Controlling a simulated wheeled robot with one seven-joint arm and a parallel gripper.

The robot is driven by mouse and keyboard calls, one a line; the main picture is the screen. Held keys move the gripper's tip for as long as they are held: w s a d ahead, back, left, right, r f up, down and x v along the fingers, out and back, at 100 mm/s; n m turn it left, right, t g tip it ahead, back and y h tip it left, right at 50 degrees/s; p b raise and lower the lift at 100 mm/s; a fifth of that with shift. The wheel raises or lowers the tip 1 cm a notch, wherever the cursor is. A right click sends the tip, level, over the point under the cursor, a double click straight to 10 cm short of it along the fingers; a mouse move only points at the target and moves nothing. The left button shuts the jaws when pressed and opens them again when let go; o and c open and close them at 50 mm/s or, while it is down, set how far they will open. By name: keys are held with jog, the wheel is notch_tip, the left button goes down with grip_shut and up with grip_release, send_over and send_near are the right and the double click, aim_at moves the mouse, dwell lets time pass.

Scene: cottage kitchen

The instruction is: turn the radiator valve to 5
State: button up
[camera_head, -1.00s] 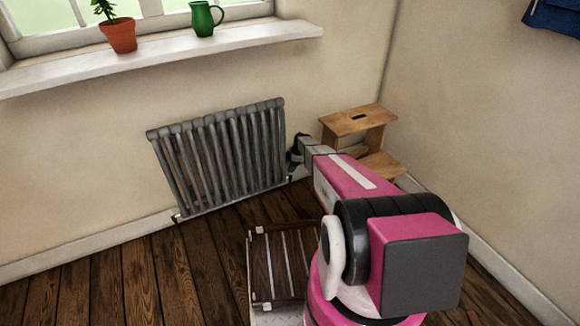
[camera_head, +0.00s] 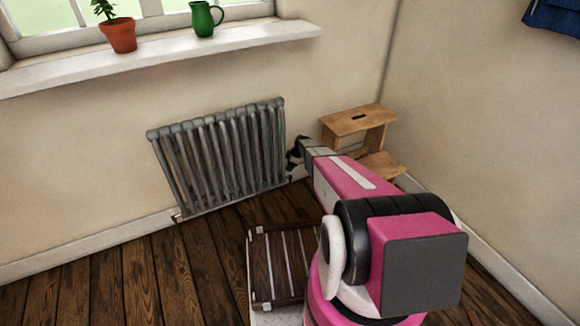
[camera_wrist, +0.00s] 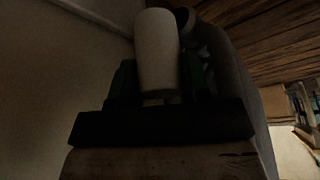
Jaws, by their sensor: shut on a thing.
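The radiator valve is a pale, rounded cylinder (camera_wrist: 157,45) in the middle of the wrist view. My gripper (camera_wrist: 157,80) is shut on it, with one dark green finger on each side. No numbers or pointer can be read on the valve, so its setting cannot be told. The grey ribbed radiator (camera_head: 218,155) is on the wall in the head view. My gripper (camera_head: 296,156) is at its right end there, small and dark. In that view my gripper and arm largely hide the valve.
A wooden step stool (camera_head: 355,122) stands in the corner just behind and right of my arm. The windowsill (camera_head: 160,56) above the radiator holds a potted plant (camera_head: 119,35) and a green jug (camera_head: 204,19). The plank floor (camera_head: 120,280) at the left is clear.

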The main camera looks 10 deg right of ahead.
jog(key=shift+s+m+t, duration=0.1)
jog(key=shift+m+t, duration=0.3)
jog(key=shift+m, duration=0.6)
jog(key=o, duration=0.9)
